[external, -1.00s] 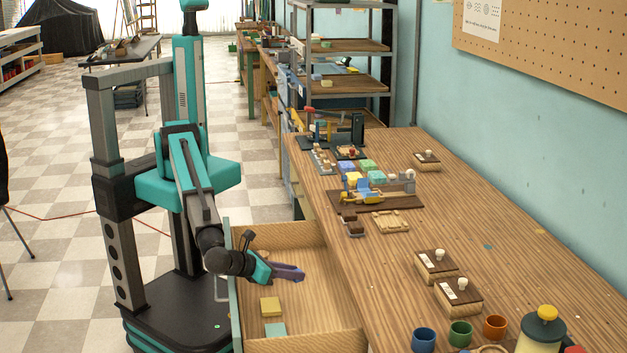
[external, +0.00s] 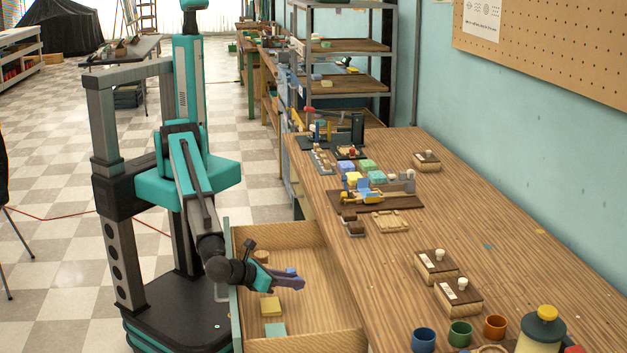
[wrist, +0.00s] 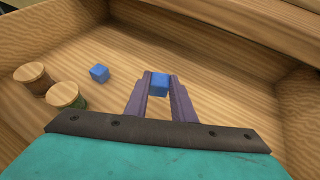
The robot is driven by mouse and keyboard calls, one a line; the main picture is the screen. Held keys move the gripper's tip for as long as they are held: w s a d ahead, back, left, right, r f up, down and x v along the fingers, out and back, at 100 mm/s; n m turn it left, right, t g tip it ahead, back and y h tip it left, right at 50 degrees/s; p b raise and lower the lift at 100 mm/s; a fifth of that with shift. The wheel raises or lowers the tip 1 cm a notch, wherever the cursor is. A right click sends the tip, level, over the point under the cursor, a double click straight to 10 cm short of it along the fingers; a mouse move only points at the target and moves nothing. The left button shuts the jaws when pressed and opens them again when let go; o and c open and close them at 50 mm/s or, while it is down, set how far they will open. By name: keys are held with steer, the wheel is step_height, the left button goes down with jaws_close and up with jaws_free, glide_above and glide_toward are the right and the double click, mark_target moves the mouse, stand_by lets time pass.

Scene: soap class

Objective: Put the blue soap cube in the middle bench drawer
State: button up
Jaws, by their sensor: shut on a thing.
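My gripper (external: 293,281) is inside or just above an open wooden bench drawer (external: 345,300). In the wrist view its two purple fingers (wrist: 159,98) are shut on a blue soap cube (wrist: 160,85) near their tips. Behind the cube is the drawer's wooden floor; I cannot tell whether the cube touches it. A second blue cube (wrist: 99,73) lies on the drawer floor to the left, apart from the fingers. In the external view a bit of blue shows beside the fingers; I cannot tell which cube it is.
A yellow block (external: 270,306) and a pale green block (external: 275,329) lie in the drawer. The bench top (external: 480,220) holds soaps, brushes and cups. The drawer floor right of the fingers is clear.

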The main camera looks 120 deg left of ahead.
steer(key=shift+f, duration=0.15)
steer(key=o, duration=1)
steer(key=shift+r, duration=0.4)
steer(key=shift+s+d+r, duration=0.1)
steer(key=shift+d+r, duration=0.1)
steer(key=shift+r, duration=0.05)
steer(key=shift+s+d+r+b, duration=0.2)
steer(key=shift+d+r, duration=0.15)
steer(key=shift+r, duration=1)
steer(key=shift+s+d+r+b, duration=0.15)
steer(key=shift+d+r, duration=0.2)
steer(key=shift+r, duration=1.05)
steer(key=shift+s+d+r+b, duration=0.1)
steer(key=shift+d+r+b, duration=0.2)
steer(key=shift+r, duration=1.05)
